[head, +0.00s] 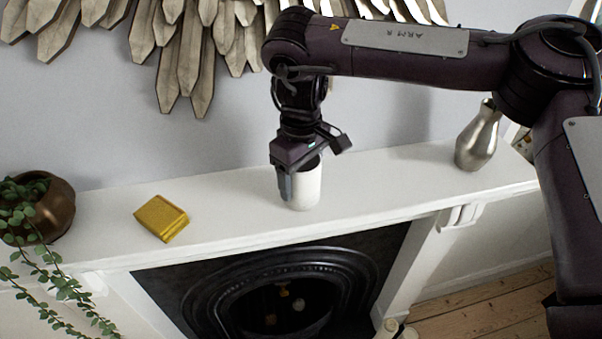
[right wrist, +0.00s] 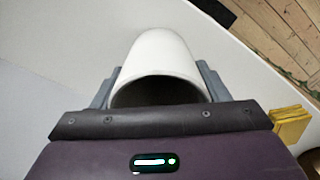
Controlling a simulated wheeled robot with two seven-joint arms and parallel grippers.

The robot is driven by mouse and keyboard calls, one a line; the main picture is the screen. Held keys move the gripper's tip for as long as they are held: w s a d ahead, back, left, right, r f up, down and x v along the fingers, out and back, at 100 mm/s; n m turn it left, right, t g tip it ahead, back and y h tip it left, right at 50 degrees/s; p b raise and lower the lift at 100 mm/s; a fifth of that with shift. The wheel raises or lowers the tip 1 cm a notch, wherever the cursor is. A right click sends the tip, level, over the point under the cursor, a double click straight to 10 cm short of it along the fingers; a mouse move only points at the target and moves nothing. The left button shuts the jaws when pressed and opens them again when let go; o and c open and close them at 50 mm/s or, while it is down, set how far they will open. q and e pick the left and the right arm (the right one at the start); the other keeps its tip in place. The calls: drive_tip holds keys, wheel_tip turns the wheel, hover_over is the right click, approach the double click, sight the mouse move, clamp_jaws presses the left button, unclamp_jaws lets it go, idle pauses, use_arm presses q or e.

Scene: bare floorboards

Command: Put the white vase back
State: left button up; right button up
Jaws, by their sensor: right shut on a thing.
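The white vase (head: 305,187) is a plain cylinder with an open top. It stands upright on the white mantel shelf (head: 365,180), near the shelf's middle. My right gripper (head: 291,184) reaches down from above and is shut on the vase. In the right wrist view the vase (right wrist: 162,62) sits between the two grey fingers, its dark opening facing the camera. The vase's base appears to rest on the shelf, though I cannot tell for certain. My left gripper is not in view.
A gold box (head: 161,218) lies to the left on the shelf. A copper pot (head: 50,208) with a trailing plant stands at the far left. A silver vase (head: 479,138) stands at the right. A dark fireplace (head: 290,290) opens below the shelf's front edge.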

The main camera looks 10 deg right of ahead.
drive_tip(key=shift+s, duration=0.15)
drive_tip(key=o, duration=1.2)
drive_tip(key=shift+s, duration=0.15)
wheel_tip(320, 180, up, 12)
drive_tip(key=shift+r+b, duration=0.15)
drive_tip(key=shift+b, duration=0.65)
